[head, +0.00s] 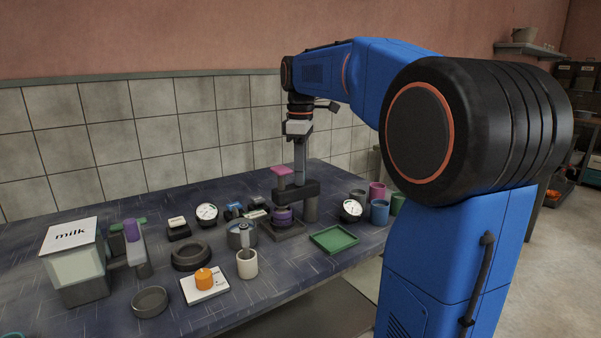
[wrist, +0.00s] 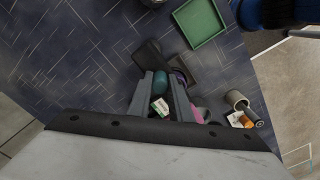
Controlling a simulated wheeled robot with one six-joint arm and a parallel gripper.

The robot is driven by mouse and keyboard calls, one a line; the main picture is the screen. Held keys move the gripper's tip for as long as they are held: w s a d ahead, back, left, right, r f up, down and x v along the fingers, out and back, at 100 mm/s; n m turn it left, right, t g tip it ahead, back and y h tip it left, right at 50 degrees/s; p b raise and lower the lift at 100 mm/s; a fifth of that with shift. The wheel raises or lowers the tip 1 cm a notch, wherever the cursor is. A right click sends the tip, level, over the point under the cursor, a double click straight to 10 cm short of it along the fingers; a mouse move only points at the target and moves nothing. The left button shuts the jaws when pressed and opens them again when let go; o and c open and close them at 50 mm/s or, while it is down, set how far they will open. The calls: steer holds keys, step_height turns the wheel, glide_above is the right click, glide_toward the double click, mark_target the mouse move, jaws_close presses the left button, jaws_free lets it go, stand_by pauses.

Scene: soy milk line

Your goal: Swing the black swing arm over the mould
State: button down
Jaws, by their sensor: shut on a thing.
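The black swing arm (head: 302,188) sits on a grey post (head: 310,208) near the bench's far right. A grey stem with a pink top (head: 282,171) rises from its left part. The purple mould (head: 284,216) stands on a dark base just below and left; in the head view the arm's left end appears above it. My gripper (head: 299,180) points down, shut on the swing arm, its fingertips at the arm's upper side. In the wrist view my gripper (wrist: 164,75) partly hides the dark arm (wrist: 147,53), and the exact contact is unclear.
A green tray (head: 334,239) lies right of the mould base. A gauge (head: 350,210) and several coloured cups (head: 379,211) stand to the right. A metal pot (head: 242,235) and a pale cup (head: 247,263) stand to the left. A tiled wall (head: 150,133) is behind.

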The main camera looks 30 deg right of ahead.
steer(key=c, duration=1.9)
jaws_free()
step_height(320, 180, up, 18)
steer(key=shift+f, duration=0.25)
steer(key=shift+s, duration=0.1)
